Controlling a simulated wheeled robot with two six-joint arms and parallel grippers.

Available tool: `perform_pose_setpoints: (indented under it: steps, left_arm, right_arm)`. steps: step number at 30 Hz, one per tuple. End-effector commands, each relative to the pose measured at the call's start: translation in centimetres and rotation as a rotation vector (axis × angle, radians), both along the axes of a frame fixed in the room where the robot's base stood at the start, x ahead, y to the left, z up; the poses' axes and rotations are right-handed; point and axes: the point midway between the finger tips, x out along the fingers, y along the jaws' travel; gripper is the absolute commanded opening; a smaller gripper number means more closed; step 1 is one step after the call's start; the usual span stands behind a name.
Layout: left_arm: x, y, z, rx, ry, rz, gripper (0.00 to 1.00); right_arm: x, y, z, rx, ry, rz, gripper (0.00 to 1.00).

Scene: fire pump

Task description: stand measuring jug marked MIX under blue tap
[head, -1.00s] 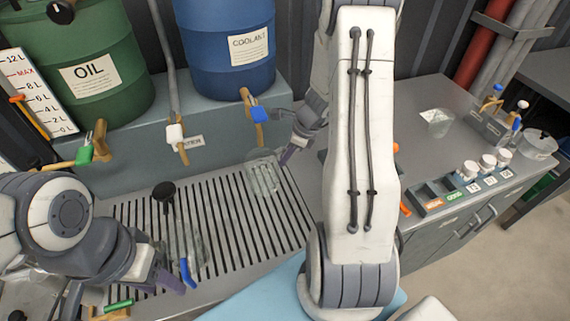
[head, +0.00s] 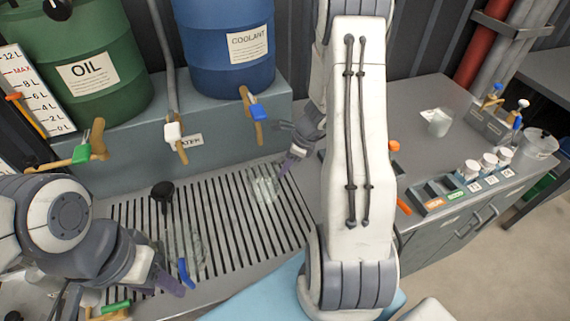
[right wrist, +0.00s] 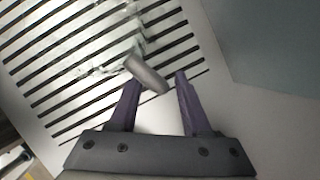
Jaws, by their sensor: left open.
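A clear measuring jug (head: 264,186) is at the upper right of the slatted drain grate, below and a little in front of the blue tap (head: 258,111). Any MIX marking is not readable. My right gripper (head: 291,162) is at the jug's right side. In the right wrist view, the purple fingers (right wrist: 158,82) are on either side of the jug's grey handle (right wrist: 147,74), and the clear body is faint beyond. Whether the jug's base touches the grate is unclear. My left gripper (head: 172,275) is open, near another clear vessel (head: 186,245) with a blue handle.
A white tap (head: 173,132) and a green tap (head: 82,153) are left of the blue one. The coolant drum (head: 225,40) and oil drum (head: 75,60) stand behind. A black-knobbed item (head: 162,192) is on the grate. A right-hand counter holds small jars (head: 488,162) and a cup (head: 438,122).

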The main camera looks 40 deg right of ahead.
Motion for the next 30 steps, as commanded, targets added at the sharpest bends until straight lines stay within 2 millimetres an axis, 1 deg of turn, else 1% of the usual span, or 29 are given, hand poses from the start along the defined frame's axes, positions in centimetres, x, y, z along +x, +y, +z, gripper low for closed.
perform_pose_setpoints:
  steps: [5,8,15,18,21,25,30]
  left_arm:
    - [0.0,0.0,0.4,0.0,0.0,0.0,0.5]
    - [0.0,0.0,0.8,0.0,0.0,0.0,0.5]
    - [0.0,0.0,1.4,0.0,0.0,0.001,0.5]
    - [0.0,0.0,1.5,0.0,0.0,0.001,0.5]
    - [0.0,0.0,1.5,0.0,0.0,0.001,0.5]
    - [0.0,0.0,1.5,0.0,0.0,0.001,0.5]
    - [0.0,0.0,1.5,0.0,0.0,0.001,0.5]
  right_arm:
    - [-0.1,-0.2,0.9,-0.001,-0.003,0.001,0.48]
    - [-0.5,-0.6,2.5,-0.003,-0.004,0.0,0.48]
    - [-2.1,-2.0,7.3,-0.004,-0.004,-0.001,0.48]
    - [-2.7,-2.5,9.0,-0.004,-0.003,-0.001,0.48]
    - [-3.0,-2.8,10.2,-0.002,-0.003,-0.002,0.48]
    - [-3.4,-3.1,11.1,-0.001,-0.001,-0.001,0.48]
    - [-3.5,-3.1,11.3,0.0,0.0,0.0,0.48]
